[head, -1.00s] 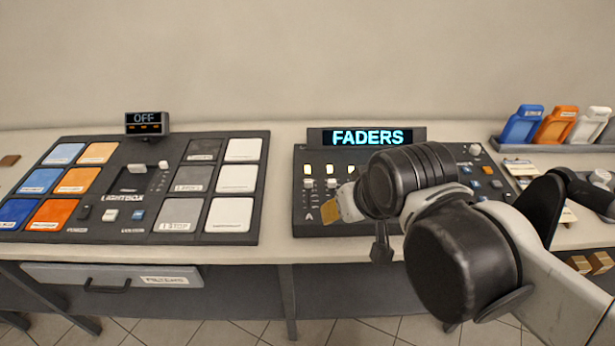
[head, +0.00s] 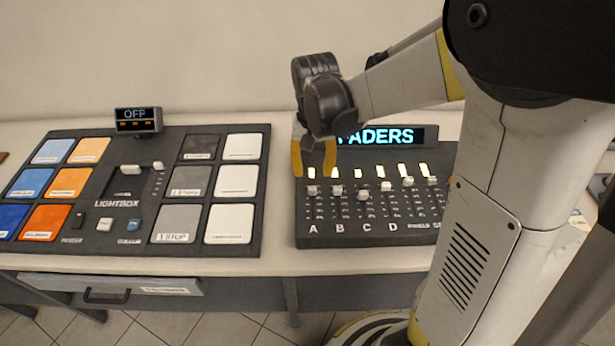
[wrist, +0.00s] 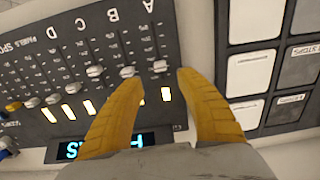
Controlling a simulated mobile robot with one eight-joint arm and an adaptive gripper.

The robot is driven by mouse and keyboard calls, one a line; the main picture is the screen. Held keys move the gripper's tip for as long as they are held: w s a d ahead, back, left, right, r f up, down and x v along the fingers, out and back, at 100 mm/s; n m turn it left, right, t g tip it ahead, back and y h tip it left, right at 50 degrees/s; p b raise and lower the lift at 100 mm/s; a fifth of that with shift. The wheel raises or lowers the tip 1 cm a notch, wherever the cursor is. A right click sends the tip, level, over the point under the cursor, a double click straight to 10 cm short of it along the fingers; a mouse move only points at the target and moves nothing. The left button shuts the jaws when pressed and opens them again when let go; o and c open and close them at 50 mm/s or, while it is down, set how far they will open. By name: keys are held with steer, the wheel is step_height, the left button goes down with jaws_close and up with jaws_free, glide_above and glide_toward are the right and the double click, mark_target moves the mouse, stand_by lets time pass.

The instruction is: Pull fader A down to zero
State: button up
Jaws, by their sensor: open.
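The fader panel lies on the table with faders lettered A, B, C and D. Fader A's pale knob (head: 311,190) is at the upper part of its slot, near its lit indicator. It also shows in the wrist view (wrist: 160,66). My gripper (head: 313,172) is open, its two yellow fingers pointing down at the panel's far left. In the wrist view the fingertips (wrist: 158,77) frame knob A, one on each side. One fingertip is close to fader B's knob (wrist: 128,71). I cannot tell whether the fingers touch either knob or hover above.
The FADERS display (head: 385,136) stands behind the panel, partly hidden by my wrist. The lightbox panel (head: 120,185) with coloured and white tiles lies to the left, with a small OFF display (head: 138,118) behind it. My arm hides the fader panel's right side.

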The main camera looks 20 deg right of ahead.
mark_target(312, 188)
step_height(312, 188, down, 8)
steer(key=shift+f+b, duration=0.1)
steer(key=shift+b, duration=1.1)
jaws_close()
